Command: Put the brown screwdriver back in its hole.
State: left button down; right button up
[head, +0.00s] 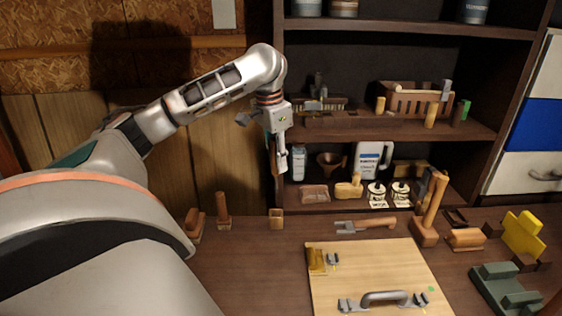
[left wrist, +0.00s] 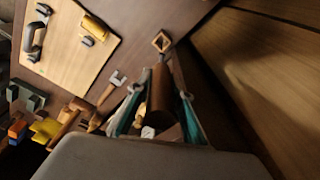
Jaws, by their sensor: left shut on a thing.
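My left gripper (head: 279,160) is shut on the brown screwdriver (left wrist: 161,97), above the back of the workbench. In the left wrist view the screwdriver's brown handle sits between the two fingers (left wrist: 165,95). In the head view the fingers largely hide the screwdriver, which hangs roughly upright. A small square wooden block with a hole (head: 276,219) stands on the bench below the gripper. It also shows just past the handle in the left wrist view (left wrist: 161,42), and the screwdriver appears apart from it. My right gripper is not in view.
A light wooden board (head: 375,270) with a handle lies at the front. A fork-like tool (head: 365,225), a wooden mallet (head: 429,215) and yellow and green blocks are to the right. A small wooden post (head: 223,212) stands left of the hole block. Loaded shelves (head: 400,125) rise behind.

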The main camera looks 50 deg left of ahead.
aim_at(276, 174)
pick_arm(q)
jog(key=shift+s+f, duration=0.25)
jog(key=shift+f, duration=0.4)
notch_tip(276, 174, down, 4)
jog(key=shift+r, duration=0.25)
jog(key=shift+f, duration=0.5)
jog(key=shift+w+f, duration=0.1)
jog(key=shift+f, duration=0.15)
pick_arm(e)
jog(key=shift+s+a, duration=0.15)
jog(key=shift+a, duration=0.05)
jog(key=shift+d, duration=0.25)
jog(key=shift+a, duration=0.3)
pick_arm(q)
jog(key=shift+f, duration=0.15)
